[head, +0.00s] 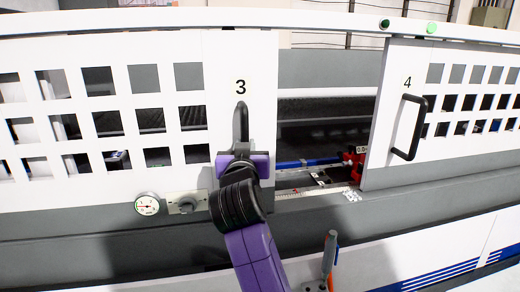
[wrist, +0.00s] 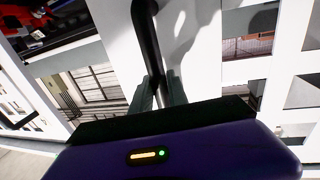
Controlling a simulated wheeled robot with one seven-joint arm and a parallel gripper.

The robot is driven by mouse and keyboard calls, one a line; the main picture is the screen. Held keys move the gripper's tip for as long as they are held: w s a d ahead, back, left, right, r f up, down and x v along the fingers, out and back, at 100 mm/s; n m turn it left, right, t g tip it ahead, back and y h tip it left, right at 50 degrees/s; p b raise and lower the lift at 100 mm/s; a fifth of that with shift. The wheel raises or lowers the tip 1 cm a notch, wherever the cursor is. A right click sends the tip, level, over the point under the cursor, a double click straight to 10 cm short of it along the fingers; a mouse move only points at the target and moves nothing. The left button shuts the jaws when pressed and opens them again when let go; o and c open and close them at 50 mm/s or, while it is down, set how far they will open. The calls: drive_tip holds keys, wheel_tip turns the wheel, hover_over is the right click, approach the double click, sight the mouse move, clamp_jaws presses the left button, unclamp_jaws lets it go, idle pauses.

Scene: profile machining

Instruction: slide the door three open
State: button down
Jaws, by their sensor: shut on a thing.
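Door three (head: 232,60) is a white panel with square windows and the number 3, at the left of the head view. Its black bar handle (head: 241,118) stands upright near its right edge. My gripper (head: 241,150) is at the lower part of this handle, and its fingertips are partly hidden in the head view. In the wrist view the grey fingers (wrist: 158,92) are shut on the black handle (wrist: 147,40). A gap showing the machine's inside (head: 325,120) lies between door three and door 4.
Door 4 (head: 378,130) with its black handle (head: 408,128) stands to the right of the gap. A red part (head: 354,160) and a rail show inside. A screwdriver-like tool (head: 329,255) stands at the front.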

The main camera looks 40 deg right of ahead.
drive_tip(key=shift+w+a, duration=0.15)
drive_tip(key=c, duration=1.3)
unclamp_jaws()
drive_tip(key=b+v, duration=0.1)
drive_tip(key=v, duration=0.6)
drive_tip(key=shift+s+a, duration=0.2)
drive_tip(key=shift+s, duration=0.15)
